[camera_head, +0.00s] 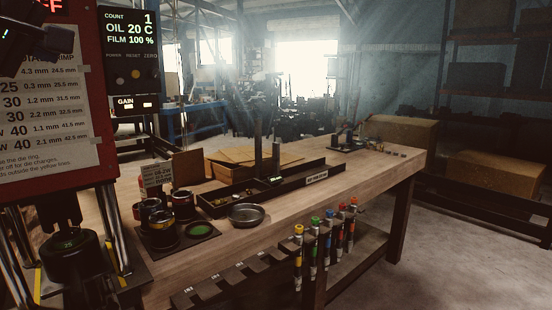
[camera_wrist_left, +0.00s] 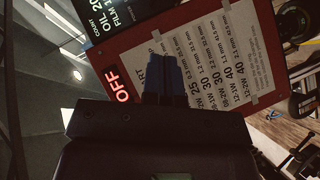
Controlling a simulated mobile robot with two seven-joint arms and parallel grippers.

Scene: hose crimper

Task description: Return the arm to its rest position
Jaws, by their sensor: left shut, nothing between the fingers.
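My left gripper (camera_head: 58,14) is at the top left corner of the head view, dark and partly cut off by the picture edge. It is in front of the red crimper panel (camera_head: 92,125) with its white printed chart. In the left wrist view its two blue fingers (camera_wrist_left: 164,70) are together with nothing between them. Behind them the red panel (camera_wrist_left: 213,103) appears tilted, with the lit OFF sign (camera_wrist_left: 118,85). I cannot tell the distance between fingers and panel. My right gripper is not in view.
A display box (camera_head: 131,50) hangs beside the panel. The crimper's dark press head (camera_head: 72,258) is below. The wooden workbench (camera_head: 300,205) holds cups, a metal dish (camera_head: 246,214) and a long black tray (camera_head: 270,190). Several coloured-top tools hang at its front.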

